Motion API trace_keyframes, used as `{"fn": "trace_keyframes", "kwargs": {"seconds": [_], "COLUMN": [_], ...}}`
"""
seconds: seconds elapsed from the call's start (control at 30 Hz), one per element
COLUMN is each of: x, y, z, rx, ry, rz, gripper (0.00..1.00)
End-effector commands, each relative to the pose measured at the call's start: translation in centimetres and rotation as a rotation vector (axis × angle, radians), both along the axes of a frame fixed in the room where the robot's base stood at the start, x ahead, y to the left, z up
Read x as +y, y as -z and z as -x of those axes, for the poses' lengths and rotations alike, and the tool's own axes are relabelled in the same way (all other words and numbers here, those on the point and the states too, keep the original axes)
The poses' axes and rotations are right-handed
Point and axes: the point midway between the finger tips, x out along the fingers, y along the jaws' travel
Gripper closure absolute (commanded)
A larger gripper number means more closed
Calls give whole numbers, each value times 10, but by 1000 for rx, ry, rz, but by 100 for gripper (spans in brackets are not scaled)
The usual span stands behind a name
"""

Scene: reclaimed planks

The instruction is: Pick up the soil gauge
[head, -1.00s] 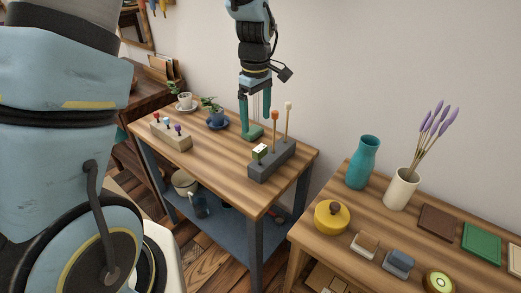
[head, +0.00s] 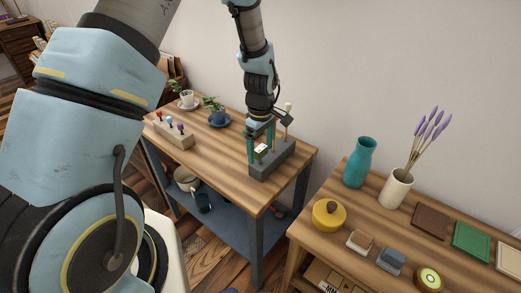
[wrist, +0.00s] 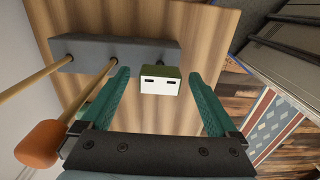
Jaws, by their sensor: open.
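The soil gauge, with a boxy green-and-white head (head: 261,149), stands in a dark grey holder block (head: 262,171) on the wooden table. In the wrist view the soil gauge's head (wrist: 160,84) shows a white face with two dark marks. My gripper (head: 261,146) is open above the holder. Its two teal fingers lie on either side of the head in the wrist view, with gaps on both sides. The grey holder (wrist: 110,52) also shows there. The lower part of the gauge is hidden.
The holder also carries a stick with a white knob (head: 288,106) and a stick with an orange knob (wrist: 38,145), close beside my gripper. A wooden block with coloured pegs (head: 172,135) and potted plants stand to the left. A second table (head: 310,240) is at right.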

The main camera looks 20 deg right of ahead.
Motion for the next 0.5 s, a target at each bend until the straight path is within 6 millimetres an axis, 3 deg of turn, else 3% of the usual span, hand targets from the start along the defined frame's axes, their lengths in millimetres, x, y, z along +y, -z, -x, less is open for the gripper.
{"fn": "trace_keyframes", "kwargs": {"seconds": [0.23,0.5], "x": [0,0], "y": [2,2], "z": [0,0], "rx": [0,0], "ry": [0,0], "rz": [1,1], "gripper": [5,34]}}
